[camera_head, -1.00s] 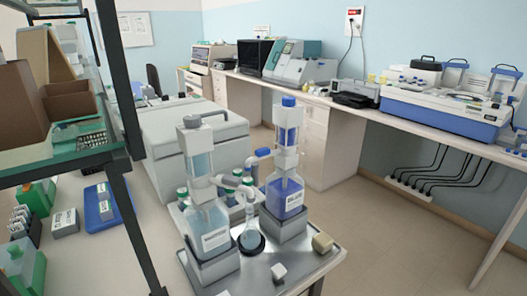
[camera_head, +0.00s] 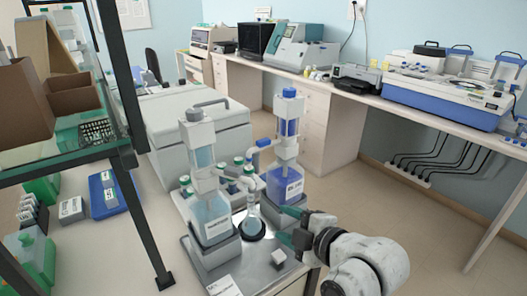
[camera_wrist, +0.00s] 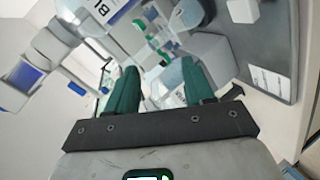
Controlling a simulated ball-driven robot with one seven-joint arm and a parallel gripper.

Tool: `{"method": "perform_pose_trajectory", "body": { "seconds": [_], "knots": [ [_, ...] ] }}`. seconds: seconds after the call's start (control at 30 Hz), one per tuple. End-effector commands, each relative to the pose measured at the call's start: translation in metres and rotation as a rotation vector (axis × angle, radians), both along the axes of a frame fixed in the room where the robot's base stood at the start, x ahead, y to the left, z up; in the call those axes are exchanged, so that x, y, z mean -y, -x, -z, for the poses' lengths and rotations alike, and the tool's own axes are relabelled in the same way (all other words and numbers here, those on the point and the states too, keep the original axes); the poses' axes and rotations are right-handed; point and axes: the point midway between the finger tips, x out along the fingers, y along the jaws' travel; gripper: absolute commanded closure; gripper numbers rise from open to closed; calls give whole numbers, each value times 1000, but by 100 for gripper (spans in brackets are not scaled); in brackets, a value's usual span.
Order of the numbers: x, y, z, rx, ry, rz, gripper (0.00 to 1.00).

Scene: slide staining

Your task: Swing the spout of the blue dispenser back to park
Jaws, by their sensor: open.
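The blue dispenser (camera_head: 283,187) stands upright at the back right of the tray, with a blue cap and blue liquid. Its spout (camera_head: 265,143) points left, its blue tip out over the tray. In the wrist view the dispenser (camera_wrist: 104,10) is at upper left, tilted by the camera angle. My gripper (camera_head: 289,226) is open and empty, low in front of the blue dispenser's base and apart from the spout. Its two green fingers (camera_wrist: 161,85) show in the wrist view with a clear gap between them.
A second dispenser (camera_head: 210,215) with pale liquid stands left on the tray (camera_head: 257,275). A small white block (camera_head: 279,257) lies near the front. Several green-capped bottles (camera_head: 232,186) stand behind. Open floor lies to the right.

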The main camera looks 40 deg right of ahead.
Motion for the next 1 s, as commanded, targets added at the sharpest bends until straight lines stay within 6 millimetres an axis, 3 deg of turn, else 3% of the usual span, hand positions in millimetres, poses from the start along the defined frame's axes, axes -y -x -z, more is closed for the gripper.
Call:
{"method": "perform_pose_trajectory", "body": {
  "seconds": [0.03,0.1,0.2,0.3,0.57,1.0],
  "knots": [
    [8,-9,-32,90,91,-17,48],
    [15,-17,-65,192,210,-38,48],
    [22,-23,-100,294,343,-48,48],
    [26,-24,-118,349,420,-48,48],
    [27,-46,-126,367,450,-52,48],
    [27,-119,-125,364,449,-52,48]
  ]
}}
